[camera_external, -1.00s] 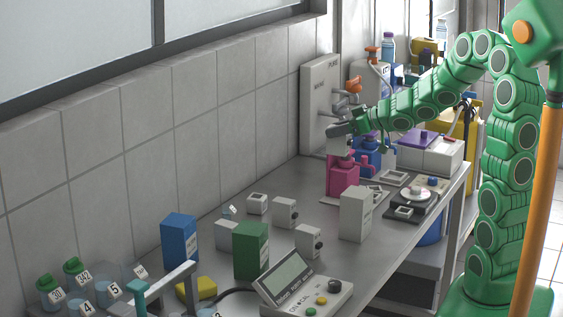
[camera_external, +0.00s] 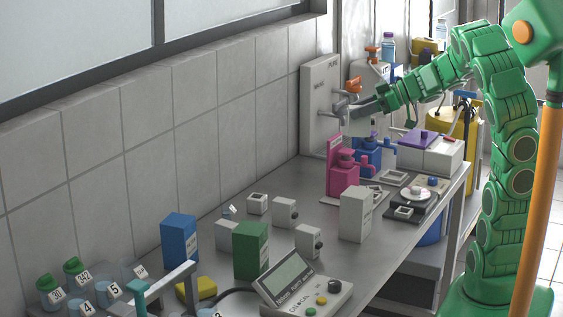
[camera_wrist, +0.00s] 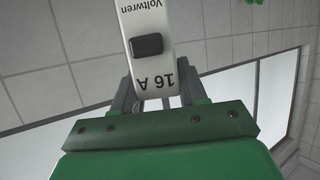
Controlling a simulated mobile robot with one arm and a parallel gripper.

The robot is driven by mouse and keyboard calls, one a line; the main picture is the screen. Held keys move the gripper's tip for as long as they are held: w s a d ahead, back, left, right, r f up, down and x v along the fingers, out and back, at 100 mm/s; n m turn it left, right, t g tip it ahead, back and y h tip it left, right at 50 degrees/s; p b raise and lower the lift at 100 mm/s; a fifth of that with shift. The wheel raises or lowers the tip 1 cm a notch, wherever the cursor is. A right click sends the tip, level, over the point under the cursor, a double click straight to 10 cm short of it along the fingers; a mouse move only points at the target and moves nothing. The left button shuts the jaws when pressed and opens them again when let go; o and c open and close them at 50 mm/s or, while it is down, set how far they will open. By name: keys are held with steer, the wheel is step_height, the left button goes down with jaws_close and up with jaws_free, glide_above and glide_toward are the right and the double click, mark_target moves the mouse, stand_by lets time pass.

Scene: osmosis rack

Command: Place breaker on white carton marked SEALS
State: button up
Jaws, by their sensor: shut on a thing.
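My gripper (camera_wrist: 152,95) is shut on the breaker (camera_wrist: 148,20), a white block with a black switch and the print "Voltwren" and "16 A", upside down in the wrist view. In the external view the pale breaker (camera_external: 357,123) hangs from my gripper (camera_external: 368,108), in the air above the pink and blue fixtures at the back of the bench. A white carton (camera_external: 355,214) stands upright on the right-middle of the bench; its label is too small to read. It is nearer the camera than my gripper, and nothing is on its top.
The pink fixture (camera_external: 343,178) and blue fixture (camera_external: 369,158) stand behind the white carton. A blue carton (camera_external: 179,241), a green carton (camera_external: 251,251), small grey blocks and a display unit (camera_external: 288,281) stand nearer. A wall panel with taps (camera_external: 319,105) is beside my gripper.

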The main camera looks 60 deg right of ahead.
steer(key=s+a+f+n+g+y, duration=0.1)
steer(key=s+a+n+y, duration=0.15)
steer(key=s, duration=0.45)
steer(key=s+a+n+g+y, duration=0.1)
steer(key=s+a, duration=0.3)
steer(key=s, duration=0.3)
glide_above(355, 192)
steer(key=shift+f, duration=6.8)
steer(key=shift+f, duration=0.1)
steer(key=o, duration=1.2)
